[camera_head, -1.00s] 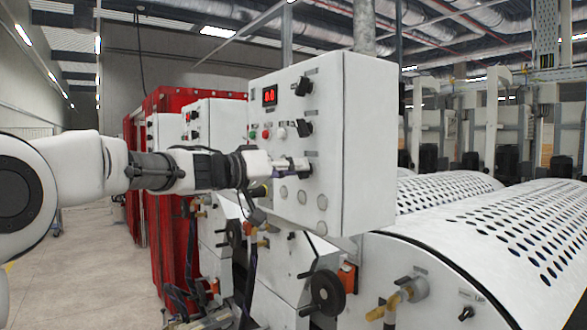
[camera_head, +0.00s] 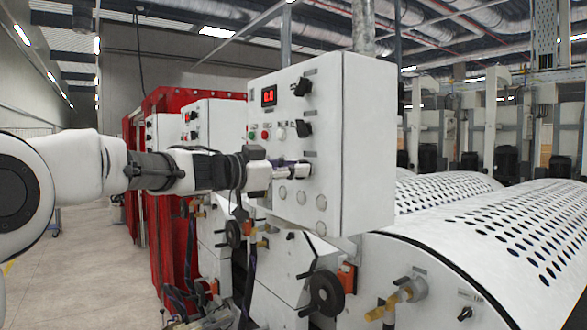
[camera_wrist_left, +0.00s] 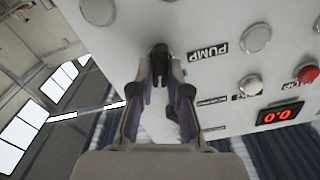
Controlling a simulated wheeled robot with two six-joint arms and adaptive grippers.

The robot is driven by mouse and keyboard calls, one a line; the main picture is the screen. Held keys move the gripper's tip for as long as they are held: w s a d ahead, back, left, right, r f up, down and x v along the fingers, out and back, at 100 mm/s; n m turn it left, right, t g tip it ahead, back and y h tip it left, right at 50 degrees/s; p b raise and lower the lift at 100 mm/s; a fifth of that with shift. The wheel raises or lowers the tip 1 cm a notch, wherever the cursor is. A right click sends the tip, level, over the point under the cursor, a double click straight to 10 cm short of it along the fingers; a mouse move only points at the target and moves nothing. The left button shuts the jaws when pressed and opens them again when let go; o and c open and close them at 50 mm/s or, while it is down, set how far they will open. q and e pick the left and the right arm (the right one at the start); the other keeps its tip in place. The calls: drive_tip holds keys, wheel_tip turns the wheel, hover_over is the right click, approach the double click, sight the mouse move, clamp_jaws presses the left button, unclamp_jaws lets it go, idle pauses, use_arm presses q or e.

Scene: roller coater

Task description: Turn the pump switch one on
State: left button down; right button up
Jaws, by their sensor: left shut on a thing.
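The white control box (camera_head: 362,150) stands in the middle of the head view. My left gripper (camera_head: 303,171) reaches its front face from the left, low on the right side of that face. In the left wrist view my left gripper (camera_wrist_left: 160,75) has its two fingers closed around a small dark knob, the pump switch (camera_wrist_left: 158,50). It sits beside a label reading PUMP (camera_wrist_left: 207,51). The fingers hide most of the knob, so its exact angle cannot be told. In the head view the gripper covers this switch. My right gripper is not clearly in view.
Two black rotary switches, upper (camera_head: 304,87) and lower (camera_head: 304,129), sit above my gripper. A red display (camera_head: 269,95) is lit at upper left. Round white buttons (camera_head: 301,197) lie just below the gripper. Perforated rollers (camera_head: 500,235) fill the right side.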

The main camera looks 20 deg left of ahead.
use_arm(q)
drive_tip(key=shift+f+m, duration=0.25)
drive_tip(key=shift+m, duration=0.75)
drive_tip(key=c, duration=1.1)
unclamp_jaws()
drive_tip(key=shift+c, duration=0.2)
drive_tip(key=shift+w+d, duration=0.1)
drive_tip(key=shift+w, duration=0.05)
drive_tip(key=shift+r, duration=0.1)
drive_tip(key=v, duration=0.7)
